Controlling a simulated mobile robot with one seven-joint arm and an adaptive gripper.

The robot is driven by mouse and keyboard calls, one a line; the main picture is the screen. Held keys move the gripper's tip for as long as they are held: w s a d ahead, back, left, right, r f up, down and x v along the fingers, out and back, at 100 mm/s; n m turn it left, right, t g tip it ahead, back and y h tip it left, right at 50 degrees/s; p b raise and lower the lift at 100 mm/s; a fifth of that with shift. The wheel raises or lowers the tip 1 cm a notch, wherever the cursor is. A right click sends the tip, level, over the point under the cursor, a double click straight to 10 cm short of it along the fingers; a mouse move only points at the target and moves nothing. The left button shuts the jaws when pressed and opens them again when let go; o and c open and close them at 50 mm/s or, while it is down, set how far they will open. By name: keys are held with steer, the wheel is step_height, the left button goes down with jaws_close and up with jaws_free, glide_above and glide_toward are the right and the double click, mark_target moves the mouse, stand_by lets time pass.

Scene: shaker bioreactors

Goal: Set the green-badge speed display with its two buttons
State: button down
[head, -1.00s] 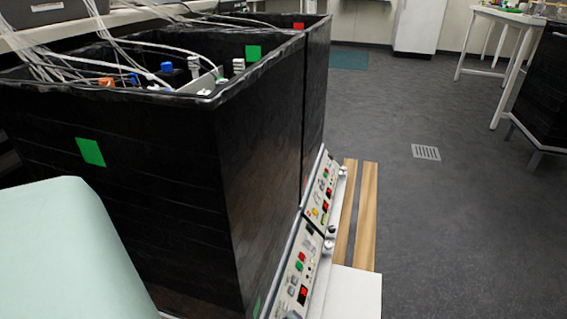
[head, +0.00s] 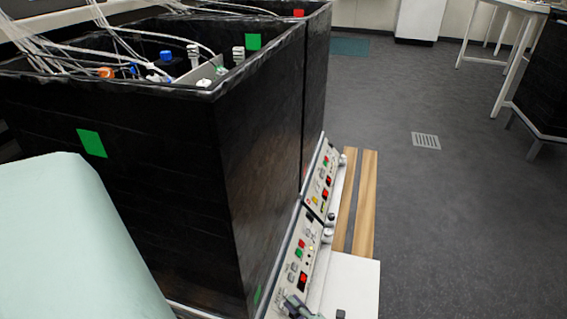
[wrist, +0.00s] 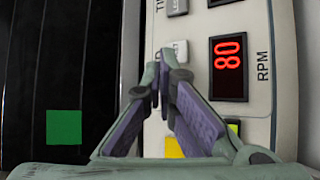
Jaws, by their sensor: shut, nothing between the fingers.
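The near black shaker box (head: 120,180) carries green badges on its side and rim. One green badge (wrist: 64,127) also shows in the wrist view. The sloping control panel (head: 292,262) runs along the box's foot. In the wrist view the red speed display (wrist: 229,66) reads 80, turned sideways, beside the letters RPM. Two grey buttons, one upper (wrist: 177,7) and one lower (wrist: 177,52), sit left of the displays. My gripper (wrist: 159,80) is shut and empty, its tips over the panel just below the lower grey button. I cannot tell whether they touch. A yellow patch (wrist: 174,148) is partly hidden behind the fingers.
A second black box with a red badge (head: 298,13) and its own panel (head: 322,182) stands behind. Cables and tubes run over the near box's rim. Wooden strips (head: 364,205) and a white ledge (head: 348,285) lie right of the panels. The grey floor beyond is open.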

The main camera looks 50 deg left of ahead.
steer(key=shift+r, duration=0.1)
steer(key=shift+w+d+r+p, duration=0.5)
steer(key=shift+d+r+p, duration=0.3)
steer(key=shift+r, duration=0.05)
steer(key=shift+w+d+r+p, duration=0.5)
steer(key=shift+d+r+p, duration=0.25)
steer(key=shift+d+r, duration=0.05)
stand_by(0.9)
